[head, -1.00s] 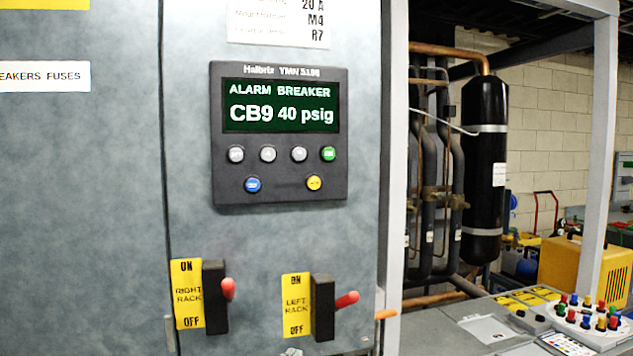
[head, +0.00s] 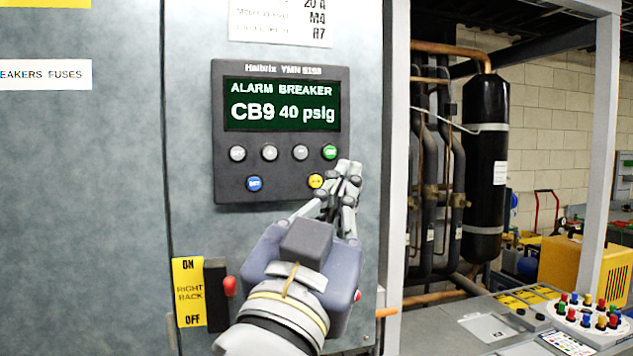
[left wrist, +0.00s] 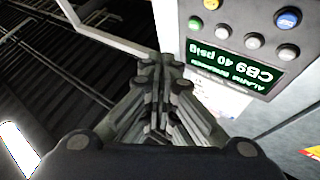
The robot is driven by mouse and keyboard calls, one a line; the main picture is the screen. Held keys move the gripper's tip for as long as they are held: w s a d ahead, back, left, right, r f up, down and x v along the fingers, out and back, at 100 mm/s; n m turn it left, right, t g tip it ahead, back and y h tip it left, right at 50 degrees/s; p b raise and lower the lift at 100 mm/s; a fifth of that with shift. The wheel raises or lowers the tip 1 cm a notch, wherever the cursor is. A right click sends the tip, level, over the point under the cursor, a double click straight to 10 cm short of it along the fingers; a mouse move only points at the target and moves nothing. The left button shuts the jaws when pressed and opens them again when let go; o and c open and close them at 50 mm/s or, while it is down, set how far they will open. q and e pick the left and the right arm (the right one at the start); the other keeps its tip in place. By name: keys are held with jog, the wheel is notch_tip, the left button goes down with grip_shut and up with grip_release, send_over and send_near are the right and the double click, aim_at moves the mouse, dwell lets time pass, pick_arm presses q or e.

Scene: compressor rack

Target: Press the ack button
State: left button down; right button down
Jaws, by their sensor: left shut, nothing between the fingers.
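A dark control panel (head: 280,193) is on the grey cabinet, its green screen (head: 281,105) reading "ALARM BREAKER CB9 40 psig". Below the screen is a row of grey buttons ending in a green button (head: 330,152). A blue button (head: 254,183) and a yellow button (head: 316,181) sit lower. The labels are too small to tell which one is ack. My left gripper (head: 347,172) is shut and empty at the panel's lower right edge, right of the yellow button and below the green one. In the left wrist view, its fingers (left wrist: 160,62) appear beside the upside-down panel; contact is not visible.
The right rack switch (head: 215,295) with a red lever is below the panel. My left arm mostly hides the left rack switch. Pipes and a black cylinder (head: 485,150) stand right of the cabinet. A console with coloured knobs (head: 585,315) is at lower right.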

aim_at(320, 182)
dwell(0.3)
pick_arm(q)
jog(key=shift+w+a, duration=0.45)
jog(key=shift+w, duration=0.95)
jog(key=shift+w+a, duration=0.5)
jog(key=shift+w, duration=0.95)
jog(key=shift+w+a, duration=0.45)
jog(key=shift+w, duration=0.95)
jog(key=shift+w, duration=0.1)
jog(key=shift+w+a, duration=0.15)
jog(key=shift+w, duration=0.15)
jog(key=shift+w+a, duration=0.15)
jog(key=shift+w, duration=0.25)
jog(key=shift+s, duration=0.15)
jog(key=shift+s+d, duration=0.3)
jog(key=shift+s, duration=0.3)
